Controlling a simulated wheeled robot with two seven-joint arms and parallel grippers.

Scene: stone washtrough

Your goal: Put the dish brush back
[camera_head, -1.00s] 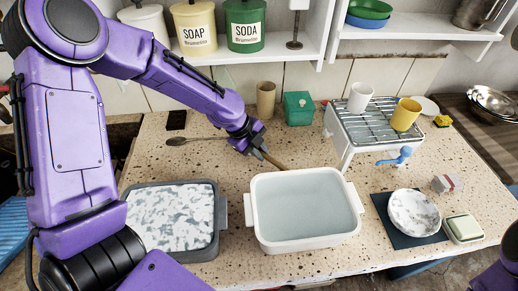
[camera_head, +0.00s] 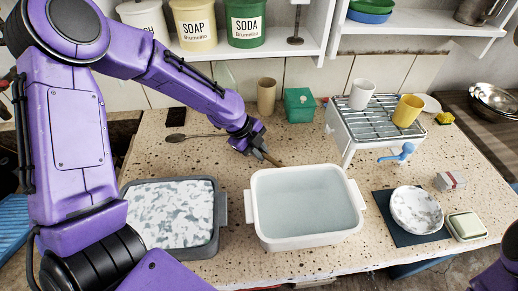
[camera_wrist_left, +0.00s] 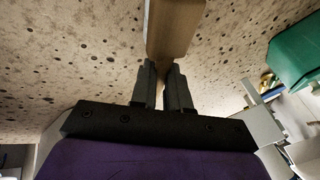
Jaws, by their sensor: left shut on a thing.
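My left gripper (camera_head: 260,152) is shut on the dish brush (camera_head: 273,160), over the stone counter just behind the white basin. The brush is light brown wood and points toward the basin's back rim. In the left wrist view its wooden end (camera_wrist_left: 172,28) sticks out beyond the fingers (camera_wrist_left: 165,85), with a thin part between them. I cannot tell whether the brush touches the counter. My right gripper is out of view. A tan cup (camera_head: 266,95) stands upright against the back wall, behind my left gripper.
The white basin (camera_head: 258,215) holds water, and a grey basin (camera_head: 217,225) with suds stands left of it. A green box (camera_head: 299,105) and a wire rack (camera_head: 375,100) with two cups stand at the back. A spoon (camera_head: 176,138) lies behind left. A shelf overhangs the back.

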